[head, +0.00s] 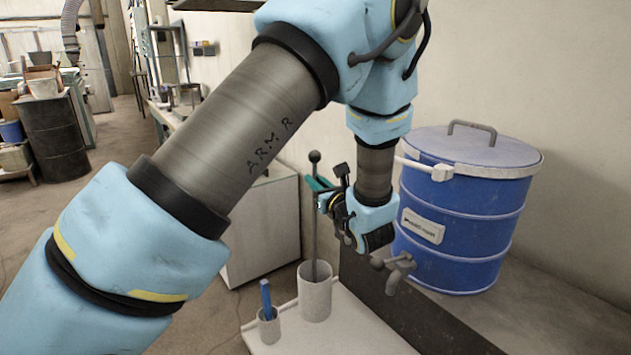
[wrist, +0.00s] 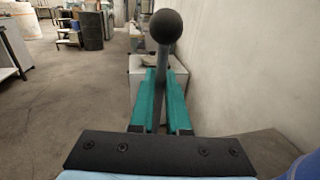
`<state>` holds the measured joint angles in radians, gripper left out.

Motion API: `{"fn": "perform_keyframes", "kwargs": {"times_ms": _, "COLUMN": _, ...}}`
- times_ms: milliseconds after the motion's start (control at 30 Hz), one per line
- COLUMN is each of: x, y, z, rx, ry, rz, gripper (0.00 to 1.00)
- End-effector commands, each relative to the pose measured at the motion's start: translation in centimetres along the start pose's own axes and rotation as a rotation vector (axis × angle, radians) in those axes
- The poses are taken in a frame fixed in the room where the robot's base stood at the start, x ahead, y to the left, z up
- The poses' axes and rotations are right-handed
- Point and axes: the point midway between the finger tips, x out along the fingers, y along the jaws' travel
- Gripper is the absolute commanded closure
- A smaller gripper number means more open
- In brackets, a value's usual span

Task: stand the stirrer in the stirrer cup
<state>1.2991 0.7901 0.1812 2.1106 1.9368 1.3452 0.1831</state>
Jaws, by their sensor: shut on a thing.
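The stirrer is a grey rod (head: 314,230) with a dark ball on its top end. It stands close to upright, and the ball end (wrist: 166,27) shows in the wrist view. My gripper (head: 318,184) is shut on the rod a little below the ball, with a teal finger on each side. The taller pale cup (head: 315,302), which looks like the stirrer cup, stands on a white surface below. The rod's lower part drops behind the near rim and appears to be inside this cup. Its bottom tip is hidden, so I cannot tell whether it touches the floor of the cup.
A small cup (head: 268,330) with a blue item (head: 266,297) in it stands left of the taller cup. A blue drum (head: 465,215) with a lid and tap (head: 396,270) stands at the right. A dark upright panel (head: 400,305) edges the white surface (head: 350,338).

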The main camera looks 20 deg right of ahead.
Motion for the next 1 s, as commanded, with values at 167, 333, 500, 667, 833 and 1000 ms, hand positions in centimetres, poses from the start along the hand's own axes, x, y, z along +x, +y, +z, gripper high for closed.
{"fn": "perform_keyframes", "kwargs": {"times_ms": 167, "x": 0.0, "y": 0.0, "z": 0.1, "rx": 0.000, "ry": -0.001, "rz": 0.000, "gripper": 0.81}}
{"fn": "perform_keyframes", "kwargs": {"times_ms": 333, "x": 0.0, "y": 0.0, "z": 0.1, "rx": 0.000, "ry": -0.001, "rz": 0.000, "gripper": 0.62}}
{"fn": "perform_keyframes", "kwargs": {"times_ms": 500, "x": 0.0, "y": 0.0, "z": 0.1, "rx": 0.000, "ry": -0.001, "rz": 0.000, "gripper": 0.51}}
{"fn": "perform_keyframes", "kwargs": {"times_ms": 667, "x": 0.0, "y": 0.0, "z": 0.0, "rx": 0.001, "ry": 0.001, "rz": 0.000, "gripper": 0.51}}
{"fn": "perform_keyframes", "kwargs": {"times_ms": 833, "x": -1.2, "y": -0.1, "z": -0.2, "rx": 0.000, "ry": 0.001, "rz": -0.002, "gripper": 0.51}}
{"fn": "perform_keyframes", "kwargs": {"times_ms": 1000, "x": -4.3, "y": -0.2, "z": -0.3, "rx": -0.001, "ry": 0.001, "rz": -0.005, "gripper": 0.51}}
